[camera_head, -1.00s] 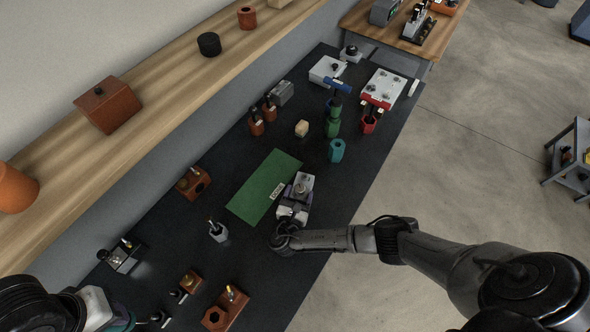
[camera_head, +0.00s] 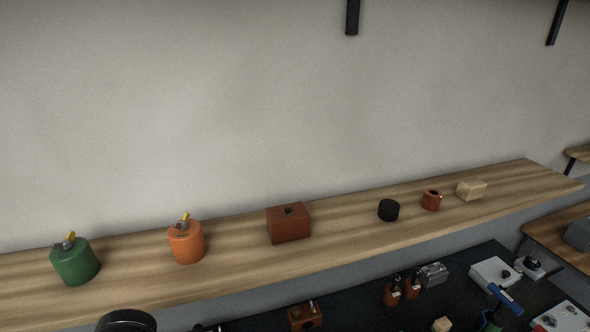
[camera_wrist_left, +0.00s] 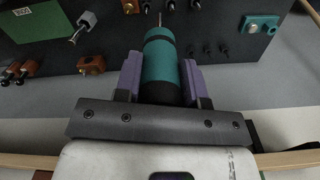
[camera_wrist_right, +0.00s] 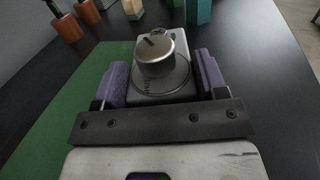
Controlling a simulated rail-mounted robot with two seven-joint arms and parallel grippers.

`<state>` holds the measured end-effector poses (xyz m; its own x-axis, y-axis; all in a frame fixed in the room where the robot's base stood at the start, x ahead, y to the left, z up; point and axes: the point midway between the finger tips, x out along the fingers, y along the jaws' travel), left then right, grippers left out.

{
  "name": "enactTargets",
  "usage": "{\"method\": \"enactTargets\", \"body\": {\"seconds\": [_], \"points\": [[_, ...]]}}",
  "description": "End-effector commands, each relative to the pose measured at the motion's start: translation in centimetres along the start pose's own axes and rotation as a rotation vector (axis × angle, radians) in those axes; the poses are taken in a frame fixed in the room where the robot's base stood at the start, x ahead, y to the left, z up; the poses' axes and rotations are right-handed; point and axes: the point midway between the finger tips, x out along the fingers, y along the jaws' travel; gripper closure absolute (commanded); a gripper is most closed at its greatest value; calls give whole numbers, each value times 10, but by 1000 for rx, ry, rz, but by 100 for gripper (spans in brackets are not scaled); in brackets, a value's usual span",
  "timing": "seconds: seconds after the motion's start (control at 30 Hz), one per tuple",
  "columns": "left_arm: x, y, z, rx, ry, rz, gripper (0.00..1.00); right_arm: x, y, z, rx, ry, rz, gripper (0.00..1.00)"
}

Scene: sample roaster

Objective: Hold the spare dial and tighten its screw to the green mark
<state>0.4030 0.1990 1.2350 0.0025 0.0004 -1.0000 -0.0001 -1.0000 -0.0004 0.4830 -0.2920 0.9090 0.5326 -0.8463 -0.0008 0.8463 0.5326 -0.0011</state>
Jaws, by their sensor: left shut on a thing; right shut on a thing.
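In the left wrist view my left gripper (camera_wrist_left: 161,82) is shut on a teal and black cylindrical screwdriver (camera_wrist_left: 160,58). Its thin shaft points away from the jaws, over the dark bench top. In the right wrist view my right gripper (camera_wrist_right: 160,82) is shut on the grey block of the spare dial (camera_wrist_right: 155,56). The dial has a round metal knob with a slot-like dark line on top and a marked ring below. I cannot make out a green mark on it. Neither gripper shows in the head view.
A green mat (camera_wrist_right: 60,115) lies under and left of the dial. Orange-brown holders (camera_wrist_right: 68,28) and a teal block (camera_wrist_right: 199,10) stand beyond it. A wooden shelf (camera_head: 340,234) carries a green canister (camera_head: 75,264), an orange canister (camera_head: 187,244) and a brown box (camera_head: 289,224).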

Motion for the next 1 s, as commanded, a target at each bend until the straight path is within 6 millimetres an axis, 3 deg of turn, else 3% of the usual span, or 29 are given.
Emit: {"method": "enactTargets", "body": {"seconds": [0.3,0.63,0.67,0.93,1.0], "points": [[-28,0,0,-1,1,0,100,0,0,0,0,-1,0,66],[-31,0,0,0,0,0,100,0,0,0,0,-1,0,66],[-31,0,0,0,0,0,100,0,0,0,0,-1,0,32],[-30,0,0,0,0,0,100,0,0,0,0,0,0,6],[-30,0,0,0,0,0,100,0,0,0,0,0,0,4]]}}
